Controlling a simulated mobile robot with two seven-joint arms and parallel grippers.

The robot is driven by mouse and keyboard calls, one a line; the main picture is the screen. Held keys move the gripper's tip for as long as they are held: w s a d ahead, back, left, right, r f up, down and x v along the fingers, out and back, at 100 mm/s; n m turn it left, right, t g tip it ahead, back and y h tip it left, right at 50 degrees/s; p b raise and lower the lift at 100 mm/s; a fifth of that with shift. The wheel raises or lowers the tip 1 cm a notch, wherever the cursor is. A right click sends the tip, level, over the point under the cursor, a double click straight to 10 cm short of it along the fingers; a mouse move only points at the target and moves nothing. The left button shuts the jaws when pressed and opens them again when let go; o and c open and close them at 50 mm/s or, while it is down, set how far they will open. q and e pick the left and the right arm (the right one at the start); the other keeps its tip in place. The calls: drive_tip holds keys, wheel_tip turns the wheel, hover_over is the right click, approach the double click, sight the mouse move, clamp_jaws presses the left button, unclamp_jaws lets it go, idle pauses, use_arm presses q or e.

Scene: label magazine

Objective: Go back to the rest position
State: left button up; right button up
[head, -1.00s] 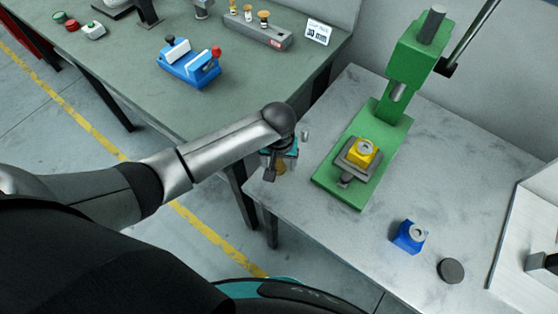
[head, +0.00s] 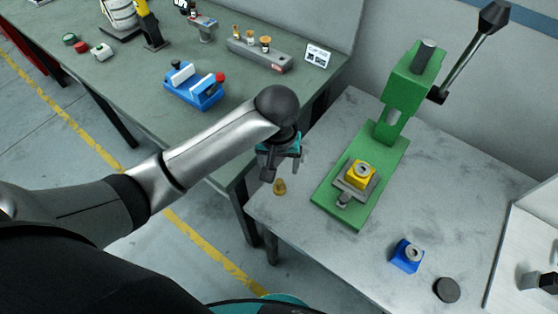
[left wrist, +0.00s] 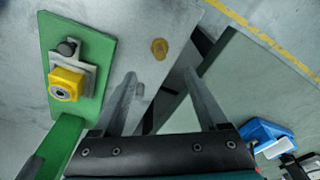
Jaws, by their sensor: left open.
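My left gripper (head: 277,164) is open and empty above the front left corner of the grey table (head: 300,225). It also shows in the left wrist view (left wrist: 160,76), with its two fingers spread. A small brass-coloured piece (head: 280,186) stands on the table just below the fingers in the head view. In the left wrist view the brass piece (left wrist: 159,48) lies beyond the fingertips, apart from them. My right gripper is not in view.
A green press (head: 368,180) holds a yellow block (head: 361,173). A blue block (head: 406,256) and a dark disc (head: 447,290) sit at the front right. A green-topped bench (head: 150,60) carries a blue vise (head: 194,88). The table between press and blue block is clear.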

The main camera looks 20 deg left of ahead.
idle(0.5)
use_arm(q)
drive_tip(key=s+d+m+t+h, duration=0.1)
drive_tip(key=s+d+m+h, duration=0.15)
drive_tip(key=s, duration=0.55)
drive_tip(key=s+a+m+t+y, duration=0.1)
drive_tip(key=s+a+m+y, duration=0.1)
drive_tip(key=s+a, duration=0.65)
wheel_tip(320, 180, down, 26)
drive_tip(key=s+g+b, duration=0.1)
drive_tip(key=b, duration=0.6)
drive_tip(key=s+a+f+b, duration=0.1)
drive_tip(key=s+f+b, duration=0.2)
drive_tip(key=s+f, duration=0.4)
drive_tip(key=s+f+g+b, duration=0.1)
drive_tip(key=s+f+b, duration=0.3)
drive_tip(key=f, duration=1.2)
drive_tip(key=s, duration=0.4)
drive_tip(key=shift+s+a, duration=0.3)
drive_tip(key=shift+a, duration=0.1)
